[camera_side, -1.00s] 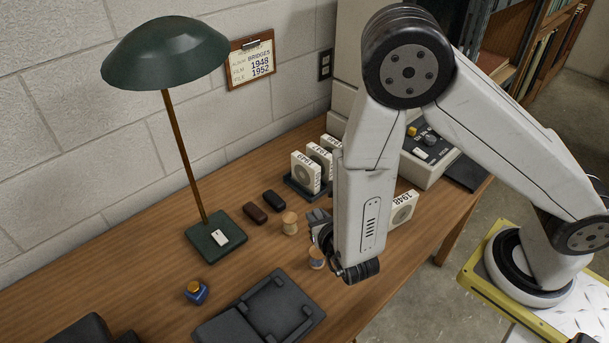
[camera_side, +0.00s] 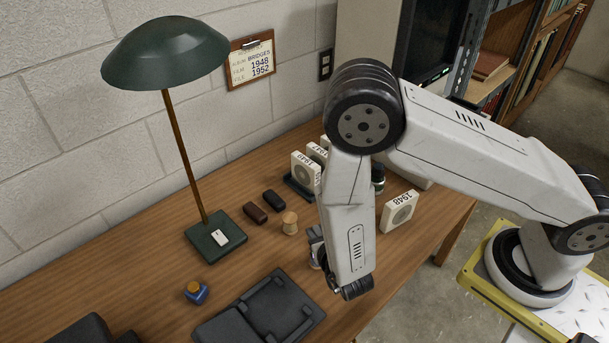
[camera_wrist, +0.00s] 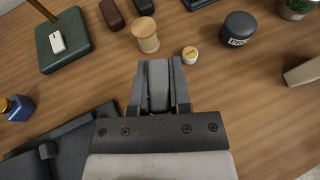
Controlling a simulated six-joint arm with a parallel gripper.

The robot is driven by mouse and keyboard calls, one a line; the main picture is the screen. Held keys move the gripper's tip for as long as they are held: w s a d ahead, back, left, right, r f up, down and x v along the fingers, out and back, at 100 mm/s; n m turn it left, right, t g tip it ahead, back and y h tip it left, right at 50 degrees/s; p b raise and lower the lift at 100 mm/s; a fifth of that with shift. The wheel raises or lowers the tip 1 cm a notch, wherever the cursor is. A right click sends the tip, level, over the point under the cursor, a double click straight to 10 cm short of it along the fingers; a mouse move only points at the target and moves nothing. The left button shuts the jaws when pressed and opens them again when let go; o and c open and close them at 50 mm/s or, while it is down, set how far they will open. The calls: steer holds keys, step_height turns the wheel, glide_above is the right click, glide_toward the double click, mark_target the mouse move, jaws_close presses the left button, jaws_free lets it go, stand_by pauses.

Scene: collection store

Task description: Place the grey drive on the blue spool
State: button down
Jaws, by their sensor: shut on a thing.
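My gripper (camera_wrist: 160,90) is shut on a grey block, which I take for the grey drive (camera_wrist: 158,88), in the wrist view. In the side view my gripper (camera_side: 315,240) is mostly hidden by my arm, and the drive cannot be made out. The only plainly blue thing is a small blue body (camera_side: 196,294) with a brass-coloured top, left of the gripper on the table. It also shows at the left edge of the wrist view (camera_wrist: 20,110). It looks more like a capped bottle; I cannot tell a blue spool for sure.
A tan spool-shaped piece (camera_side: 290,222) and a small round yellow-topped piece (camera_wrist: 190,55) stand close beyond the gripper. A black tray (camera_side: 265,312) lies front left. A green lamp base (camera_side: 215,240), two dark cases (camera_side: 264,206) and white upright boxes (camera_side: 398,212) stand farther back.

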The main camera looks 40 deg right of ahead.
steer(key=shift+f, duration=0.5)
steer(key=shift+f, duration=0.15)
steer(key=c, duration=0.6)
jaws_free()
steer(key=shift+r, duration=0.2)
steer(key=shift+v, duration=3.75)
steer(key=shift+d, duration=0.1)
